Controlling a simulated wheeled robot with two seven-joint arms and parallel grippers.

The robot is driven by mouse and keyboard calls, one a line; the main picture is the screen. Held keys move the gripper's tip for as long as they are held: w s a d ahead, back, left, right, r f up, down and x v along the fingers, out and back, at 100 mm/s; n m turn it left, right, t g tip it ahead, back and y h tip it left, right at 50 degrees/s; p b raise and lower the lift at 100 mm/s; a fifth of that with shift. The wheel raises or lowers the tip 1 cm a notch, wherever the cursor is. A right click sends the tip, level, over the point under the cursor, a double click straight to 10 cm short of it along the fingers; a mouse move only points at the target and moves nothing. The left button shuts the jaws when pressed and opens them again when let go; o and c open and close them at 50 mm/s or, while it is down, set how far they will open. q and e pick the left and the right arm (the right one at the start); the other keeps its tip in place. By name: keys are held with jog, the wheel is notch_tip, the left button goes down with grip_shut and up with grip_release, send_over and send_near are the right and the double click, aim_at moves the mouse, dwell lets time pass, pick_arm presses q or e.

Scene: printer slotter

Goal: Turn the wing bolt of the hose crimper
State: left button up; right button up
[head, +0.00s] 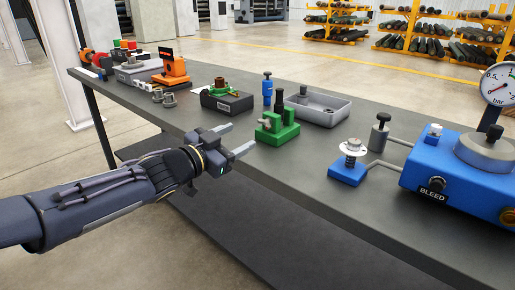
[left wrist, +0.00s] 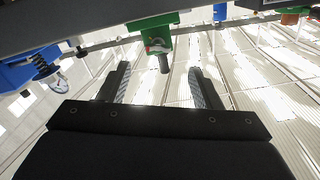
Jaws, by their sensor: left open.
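A green block device (head: 277,130), which I take for the hose crimper, stands near the front edge of the table. It has a black upright post (head: 279,101) and a small metal fitting (head: 264,124) on its side facing my gripper. I cannot make out clearly which part is the wing bolt. My left gripper (head: 243,136) is open and empty, just left of the device and apart from it, fingers pointing toward it. The left wrist view, which looks inverted, shows the green device (left wrist: 157,33) beyond the open fingers (left wrist: 160,68). My right gripper is out of view.
A blue-handled tool (head: 267,90) and a grey tray (head: 318,108) stand close behind the device. A blue spring fixture (head: 347,172) and a blue bleed unit (head: 450,175) are to the right. A black box (head: 227,102) and orange device (head: 174,70) are to the left.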

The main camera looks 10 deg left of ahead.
aim_at(263, 125)
pick_arm(q)
jog(key=b+x, duration=0.1)
jog(key=x, duration=0.7)
jog(key=shift+s+d+f, duration=0.1)
jog(key=shift+s, duration=0.05)
jog(key=shift+c, duration=0.5)
jog(key=c, duration=0.9)
jog(key=shift+n+p, duration=0.3)
jog(key=shift+p, duration=0.3)
jog(key=n+p, duration=0.1)
jog(key=p, duration=0.1)
jog(key=n+p, duration=0.2)
jog(key=shift+r+p, duration=0.3)
jog(key=shift+p, duration=0.1)
jog(key=shift+f+n+p, duration=0.2)
jog(key=shift+n+p, duration=1.2)
jog(key=shift+n, duration=0.2)
jog(key=o, duration=1)
